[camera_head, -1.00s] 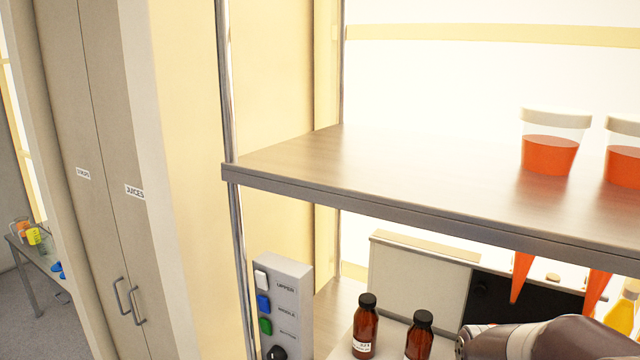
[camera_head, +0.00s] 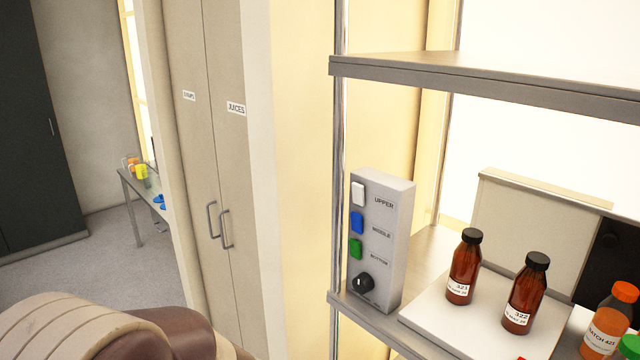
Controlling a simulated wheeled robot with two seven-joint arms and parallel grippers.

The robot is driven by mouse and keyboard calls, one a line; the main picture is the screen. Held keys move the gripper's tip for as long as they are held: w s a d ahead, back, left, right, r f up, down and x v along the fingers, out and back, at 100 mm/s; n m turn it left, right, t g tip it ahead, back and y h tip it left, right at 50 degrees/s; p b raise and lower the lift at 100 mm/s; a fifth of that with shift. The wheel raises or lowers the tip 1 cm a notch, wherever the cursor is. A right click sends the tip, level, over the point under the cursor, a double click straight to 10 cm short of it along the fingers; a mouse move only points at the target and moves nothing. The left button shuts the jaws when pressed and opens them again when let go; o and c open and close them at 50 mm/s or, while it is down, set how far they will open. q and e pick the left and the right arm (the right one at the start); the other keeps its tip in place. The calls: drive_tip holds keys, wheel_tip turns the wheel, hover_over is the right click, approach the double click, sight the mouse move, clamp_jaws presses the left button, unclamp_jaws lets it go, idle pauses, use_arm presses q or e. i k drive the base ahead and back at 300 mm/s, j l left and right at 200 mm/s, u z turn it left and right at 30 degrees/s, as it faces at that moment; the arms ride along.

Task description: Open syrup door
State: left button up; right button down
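A tall beige cabinet stands left of centre with two shut doors. The left one, the syrup door (camera_head: 186,150), bears a small label (camera_head: 189,96) that seems to read "SYRUPS". Its handle (camera_head: 212,219) is a vertical grey bar near the seam. The right door (camera_head: 232,160) is labelled "JUICES" and has its own handle (camera_head: 226,230) close beside the first. Part of my arm shows at the bottom left, in front of and below the cabinet. Neither gripper's fingers are in view.
A metal shelf rack (camera_head: 480,85) stands on the right, with a button box (camera_head: 382,240) and brown bottles (camera_head: 464,268) on a white tray (camera_head: 430,318). A small table (camera_head: 135,190) with colourful items and a dark cabinet (camera_head: 35,130) stand at the left. Grey floor (camera_head: 75,270) is open between.

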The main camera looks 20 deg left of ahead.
sight(183, 21)
drive_tip(key=i+j, duration=0.2)
drive_tip(key=j, duration=0.2)
drive_tip(key=i+j+z, duration=0.1)
drive_tip(key=j, duration=0.25)
drive_tip(key=i+j, duration=0.25)
drive_tip(key=j, duration=0.15)
drive_tip(key=i+j+z, duration=0.1)
drive_tip(key=j, duration=0.3)
drive_tip(key=i+j, duration=0.2)
drive_tip(key=j, duration=0.2)
drive_tip(key=i+j+z, duration=0.1)
drive_tip(key=j, duration=0.3)
drive_tip(key=i, duration=0.05)
